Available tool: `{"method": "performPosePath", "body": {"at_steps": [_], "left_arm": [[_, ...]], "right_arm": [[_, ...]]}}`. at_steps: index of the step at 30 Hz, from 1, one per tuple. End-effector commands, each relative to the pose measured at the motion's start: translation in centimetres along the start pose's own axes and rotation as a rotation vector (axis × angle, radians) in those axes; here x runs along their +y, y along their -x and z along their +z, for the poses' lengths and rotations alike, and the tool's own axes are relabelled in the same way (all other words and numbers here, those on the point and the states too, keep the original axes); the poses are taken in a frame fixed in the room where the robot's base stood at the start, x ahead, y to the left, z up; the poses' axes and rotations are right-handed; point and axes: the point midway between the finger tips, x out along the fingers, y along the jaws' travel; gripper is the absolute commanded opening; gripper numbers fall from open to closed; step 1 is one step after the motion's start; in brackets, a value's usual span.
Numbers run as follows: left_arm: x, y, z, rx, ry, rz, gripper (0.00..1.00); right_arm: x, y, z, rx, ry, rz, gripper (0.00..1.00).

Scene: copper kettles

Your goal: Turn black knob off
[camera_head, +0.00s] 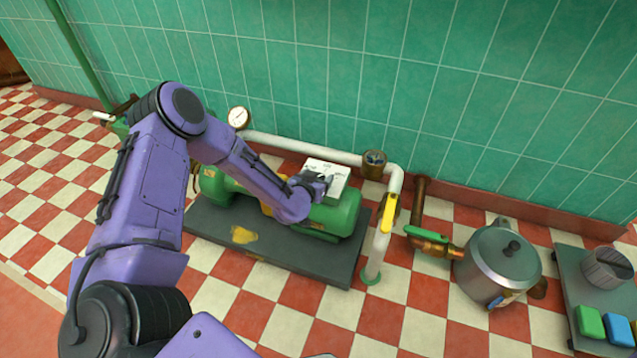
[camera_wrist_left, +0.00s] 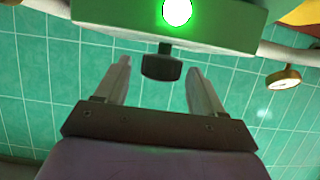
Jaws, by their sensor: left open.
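The black knob (camera_wrist_left: 162,66) sticks out from the face of a box in the left wrist view. A round green light (camera_wrist_left: 177,11) glows on that face beside the knob. My left gripper (camera_wrist_left: 158,66) is open, with one finger on each side of the knob and visible gaps between. In the head view my left gripper (camera_head: 322,183) is at the white-topped control box (camera_head: 338,171) on the green machine (camera_head: 338,216). The knob cannot be made out there. My right gripper is not in view.
A white pipe (camera_head: 395,180) with a yellow valve handle (camera_head: 388,218) stands right of the machine. A gauge (camera_head: 239,117) is behind it. A metal kettle (camera_head: 497,268) and a grey panel with coloured buttons (camera_head: 570,285) are farther right. The checkered floor in front is clear.

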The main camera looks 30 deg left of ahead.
Motion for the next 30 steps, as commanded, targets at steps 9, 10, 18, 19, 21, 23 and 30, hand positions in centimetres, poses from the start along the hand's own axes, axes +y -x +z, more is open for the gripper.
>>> {"method": "performPosePath", "body": {"at_steps": [9,10,18,19,21,23,30], "left_arm": [[0.0,-1.1,-0.1,-0.001,0.001,0.000,0.69],[0.0,-1.1,-0.1,-0.001,0.001,0.000,0.69],[0.0,-1.1,0.0,-0.001,0.000,0.000,0.17],[0.0,-1.1,0.0,-0.001,0.000,0.000,0.17],[0.0,-1.1,-0.1,-0.001,0.001,-0.002,0.17],[0.1,-1.1,-0.1,-0.001,0.003,-0.008,0.17],[0.2,-0.9,-0.2,-0.002,0.033,-0.087,0.17]], "right_arm": [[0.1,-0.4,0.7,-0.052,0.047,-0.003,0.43],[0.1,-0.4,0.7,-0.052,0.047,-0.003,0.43],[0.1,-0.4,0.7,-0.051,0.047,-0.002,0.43],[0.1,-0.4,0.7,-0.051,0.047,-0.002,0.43],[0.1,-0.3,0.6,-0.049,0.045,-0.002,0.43],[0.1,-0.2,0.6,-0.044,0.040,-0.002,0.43],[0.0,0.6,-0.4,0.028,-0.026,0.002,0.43]]}}
